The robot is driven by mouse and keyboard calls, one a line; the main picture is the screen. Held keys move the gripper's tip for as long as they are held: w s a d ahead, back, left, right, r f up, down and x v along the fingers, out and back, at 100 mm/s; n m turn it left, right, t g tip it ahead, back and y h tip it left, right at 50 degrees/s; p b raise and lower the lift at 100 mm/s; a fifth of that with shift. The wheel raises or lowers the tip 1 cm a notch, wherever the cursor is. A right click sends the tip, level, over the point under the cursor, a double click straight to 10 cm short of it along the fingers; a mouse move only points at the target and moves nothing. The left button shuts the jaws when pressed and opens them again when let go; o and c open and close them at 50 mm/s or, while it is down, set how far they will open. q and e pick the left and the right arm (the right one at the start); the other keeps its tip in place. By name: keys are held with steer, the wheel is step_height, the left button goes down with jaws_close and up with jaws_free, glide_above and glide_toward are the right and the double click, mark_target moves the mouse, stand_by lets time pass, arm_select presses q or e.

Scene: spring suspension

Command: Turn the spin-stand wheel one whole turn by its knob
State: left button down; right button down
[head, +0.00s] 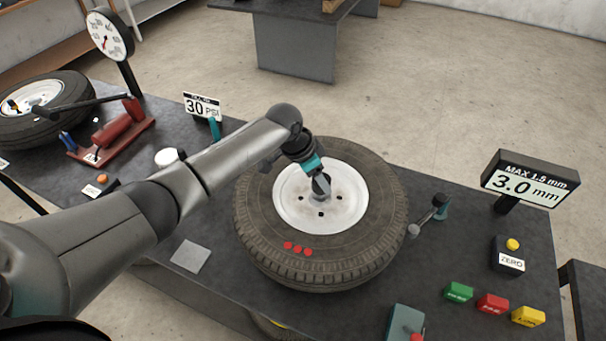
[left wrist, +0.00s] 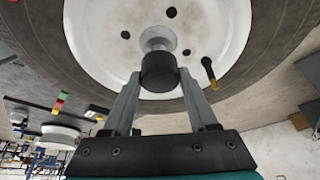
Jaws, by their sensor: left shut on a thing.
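The spin-stand wheel lies flat on the bench, with a dark tyre (head: 375,245) and a white rim (head: 345,215). Three red dots (head: 298,249) mark the tyre's near side. My left gripper (head: 321,186) reaches over the rim near its middle and hides part of it. In the left wrist view my left gripper (left wrist: 160,76) is shut on a black knob (left wrist: 158,72), with a pale round hub (left wrist: 157,38) behind it. A dark stem with a yellow end (left wrist: 209,72) stands out beside the right finger. My right gripper is not in view.
A small gauge arm (head: 436,208) stands at the tyre's right. A display (head: 528,182) reads 3.0 mm under "MAX 1.5 mm". A ZERO button box (head: 510,258) and green, red and yellow blocks (head: 491,303) are at the right. Another wheel (head: 55,125) lies at the left.

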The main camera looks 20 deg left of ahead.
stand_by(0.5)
arm_select(q)
steer(key=shift+c, duration=0.9)
jaws_free()
steer(key=v, duration=1.5)
steer(key=shift+r, duration=0.15)
steer(key=shift+s, duration=0.1)
